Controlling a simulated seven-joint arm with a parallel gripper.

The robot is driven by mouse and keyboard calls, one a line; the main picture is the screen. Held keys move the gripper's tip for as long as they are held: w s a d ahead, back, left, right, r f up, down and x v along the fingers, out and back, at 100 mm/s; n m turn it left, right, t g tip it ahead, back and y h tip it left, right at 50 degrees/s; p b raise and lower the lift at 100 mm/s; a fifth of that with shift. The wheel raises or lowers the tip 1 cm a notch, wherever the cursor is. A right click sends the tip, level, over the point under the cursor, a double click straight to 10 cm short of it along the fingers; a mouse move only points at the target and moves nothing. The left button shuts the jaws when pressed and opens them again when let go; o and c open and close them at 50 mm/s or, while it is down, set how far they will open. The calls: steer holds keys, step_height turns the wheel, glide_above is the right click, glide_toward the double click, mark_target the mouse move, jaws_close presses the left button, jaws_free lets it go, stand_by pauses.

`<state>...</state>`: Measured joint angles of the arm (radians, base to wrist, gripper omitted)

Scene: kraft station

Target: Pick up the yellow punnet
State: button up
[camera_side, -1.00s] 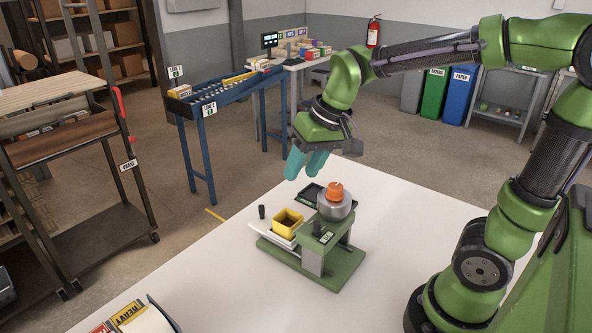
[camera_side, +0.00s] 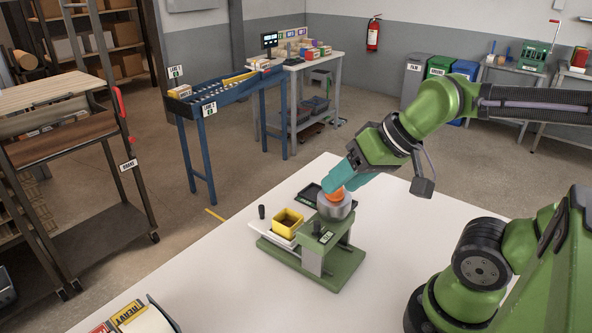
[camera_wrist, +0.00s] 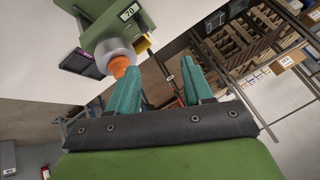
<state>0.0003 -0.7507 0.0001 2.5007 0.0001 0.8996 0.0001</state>
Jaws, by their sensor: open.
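The yellow punnet (camera_side: 287,223) is a small open box with a dark inside. It stands on the white plate of a green device, left of a grey cylinder, and a yellow bit of it shows in the wrist view (camera_wrist: 143,44). My gripper (camera_side: 338,186) has teal fingers and is to the right of and above the punnet, beside the orange object (camera_side: 337,194) on the grey cylinder (camera_side: 335,208). In the wrist view my gripper (camera_wrist: 160,82) has its fingers apart, with nothing held between them. The orange object (camera_wrist: 119,66) is close to the left finger; whether they touch is unclear.
The green device (camera_side: 330,262) stands on the white table (camera_side: 420,235). A dark tray (camera_side: 309,196) lies behind the cylinder, and a small black cylinder (camera_side: 262,212) stands left of the punnet.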

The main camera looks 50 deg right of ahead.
steer(key=o, duration=0.7)
steer(key=n+g+h, duration=0.2)
steer(key=n+g, duration=0.2)
steer(key=g, duration=0.3)
glide_above(287, 214)
steer(key=s+a, duration=0.2)
steer(key=f, duration=0.2)
steer(key=shift+s+a+f, duration=0.1)
steer(key=shift+a+f, duration=0.05)
steer(key=shift+f, duration=3.95)
steer(key=shift+s+a+f, duration=0.1)
steer(key=shift+a+f, duration=0.05)
steer(key=shift+f, duration=3.9)
